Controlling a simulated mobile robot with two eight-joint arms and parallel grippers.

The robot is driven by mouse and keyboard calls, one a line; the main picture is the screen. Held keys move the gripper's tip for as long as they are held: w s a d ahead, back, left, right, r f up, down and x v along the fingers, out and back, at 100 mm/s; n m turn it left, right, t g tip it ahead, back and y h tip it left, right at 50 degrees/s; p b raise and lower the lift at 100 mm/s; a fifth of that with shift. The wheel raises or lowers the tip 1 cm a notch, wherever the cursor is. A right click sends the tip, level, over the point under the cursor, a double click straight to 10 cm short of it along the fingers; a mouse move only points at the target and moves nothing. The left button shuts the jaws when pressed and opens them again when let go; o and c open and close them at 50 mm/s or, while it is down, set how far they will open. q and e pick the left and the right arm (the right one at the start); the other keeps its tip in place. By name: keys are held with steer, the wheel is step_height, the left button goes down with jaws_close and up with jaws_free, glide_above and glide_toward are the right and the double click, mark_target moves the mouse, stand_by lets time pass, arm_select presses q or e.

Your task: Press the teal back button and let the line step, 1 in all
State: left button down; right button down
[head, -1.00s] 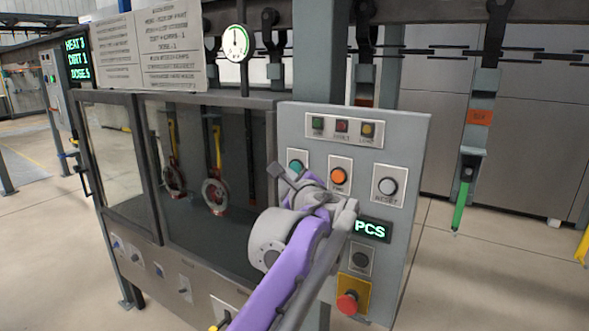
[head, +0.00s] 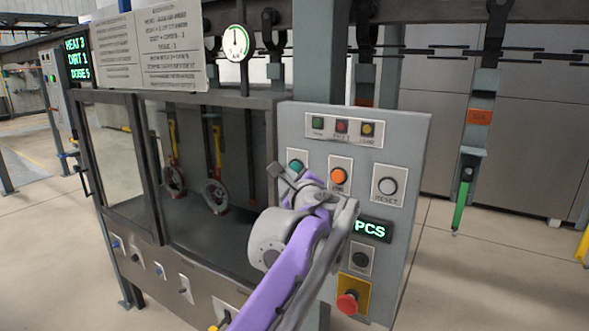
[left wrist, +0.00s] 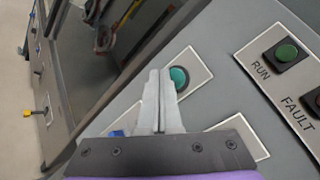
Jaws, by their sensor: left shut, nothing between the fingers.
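The teal button (head: 296,166) sits at the upper left of the grey control panel (head: 415,150). In the left wrist view the teal button (left wrist: 179,78) shows just beyond my fingertips, partly covered by them. My left gripper (head: 276,170) is shut and empty, with its fingertips in front of the panel beside the button. In the left wrist view the closed fingers (left wrist: 160,75) point at the button's left edge; I cannot tell whether they touch it. My right gripper is not in view.
A glass-fronted cabinet (head: 62,170) with hanging tools stands left. A hook carrier with a green tool (head: 461,205) hangs right.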

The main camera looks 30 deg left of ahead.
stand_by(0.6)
arm_select(q)
steer(key=shift+w+p, duration=0.3)
steer(key=shift+w, duration=0.2)
steer(key=shift+s, duration=0.15)
